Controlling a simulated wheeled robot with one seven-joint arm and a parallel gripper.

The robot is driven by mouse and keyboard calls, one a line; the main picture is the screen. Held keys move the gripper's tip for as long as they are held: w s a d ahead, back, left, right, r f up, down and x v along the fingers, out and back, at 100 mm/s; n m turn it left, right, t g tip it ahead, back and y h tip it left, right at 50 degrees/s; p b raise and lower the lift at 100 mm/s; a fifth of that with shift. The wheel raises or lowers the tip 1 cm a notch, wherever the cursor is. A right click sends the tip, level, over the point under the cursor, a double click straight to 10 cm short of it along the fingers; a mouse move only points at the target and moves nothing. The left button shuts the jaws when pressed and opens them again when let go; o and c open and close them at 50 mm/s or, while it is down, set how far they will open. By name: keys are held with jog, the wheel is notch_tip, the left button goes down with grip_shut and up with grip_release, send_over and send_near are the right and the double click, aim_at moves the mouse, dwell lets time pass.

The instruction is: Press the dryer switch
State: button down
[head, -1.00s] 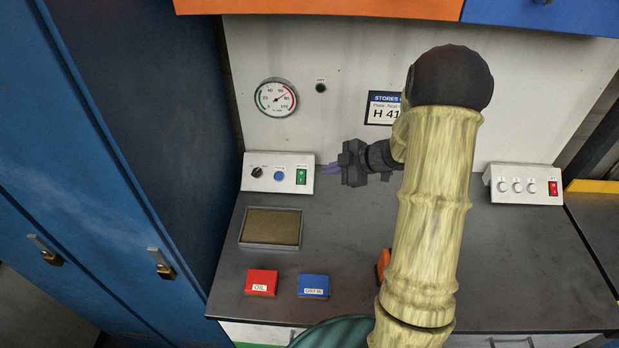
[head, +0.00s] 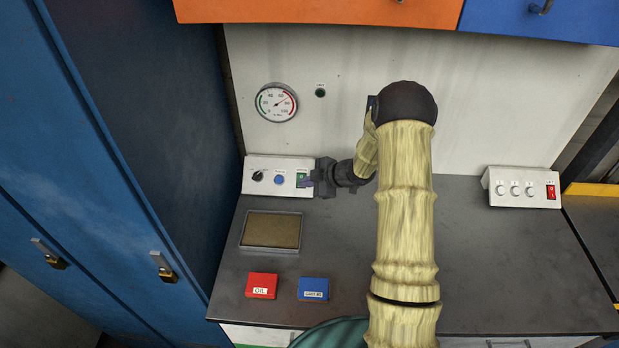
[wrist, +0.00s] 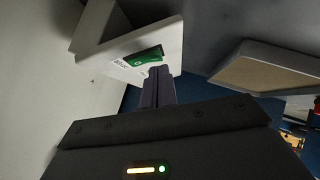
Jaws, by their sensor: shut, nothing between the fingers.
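The green rocker switch (head: 301,178) is at the right end of a white control box (head: 263,187) at the back left of the bench. In the wrist view the green switch (wrist: 143,56) shows on the face of the box (wrist: 172,38). My gripper (head: 305,183) is at the switch, coming from the right and hiding part of it. In the wrist view the shut fingers of my gripper (wrist: 160,73) have their tips at one end of the green switch. I cannot tell whether they touch it. The fingers hold nothing.
The box also has a black knob (head: 258,176) and a blue button (head: 280,180). A framed tray (head: 271,231), a red OIL box (head: 261,286) and a blue box (head: 313,289) lie in front. Another control box (head: 522,187) stands right. Blue lockers (head: 150,120) bound the left.

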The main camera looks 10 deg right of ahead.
jog(key=shift+w+f, duration=0.15)
jog(key=shift+f, duration=0.15)
jog(key=shift+f, duration=0.3)
jog(key=shift+r, duration=0.2)
jog(key=shift+r+p, duration=0.65)
jog(key=shift+p, duration=0.05)
jog(key=shift+r, duration=0.1)
